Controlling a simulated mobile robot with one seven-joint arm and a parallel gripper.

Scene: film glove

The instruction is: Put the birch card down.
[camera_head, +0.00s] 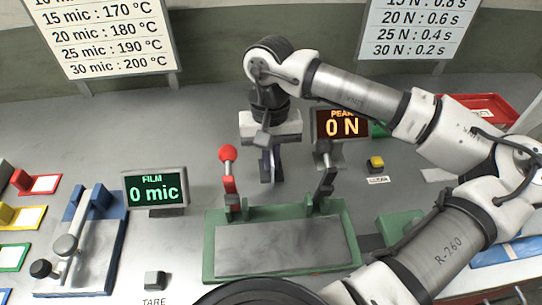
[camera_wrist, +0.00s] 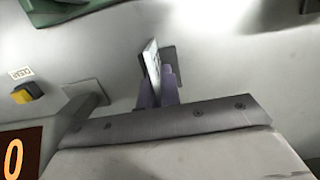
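My gripper (camera_head: 270,168) points down over the grey bench, behind the green press and between the two displays. In the wrist view, my gripper (camera_wrist: 158,97) has its two purple-grey fingers close together around a thin pale card (camera_wrist: 152,65), seen nearly edge-on. I take this to be the birch card; no marking on it can be read. A dark patch shows beside the card. In the head view the card cannot be clearly made out between the fingers, and whether it touches the bench cannot be told.
The green press (camera_head: 280,245) with a red-knobbed lever stands in front. The film display (camera_head: 157,190) reads 0 mic; the peak display (camera_head: 342,125) reads 0 N. A blue-based device (camera_head: 85,245) is at left, a yellow button (camera_head: 376,163) right, a red tray (camera_head: 478,105) far right. Bench left of my gripper is clear.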

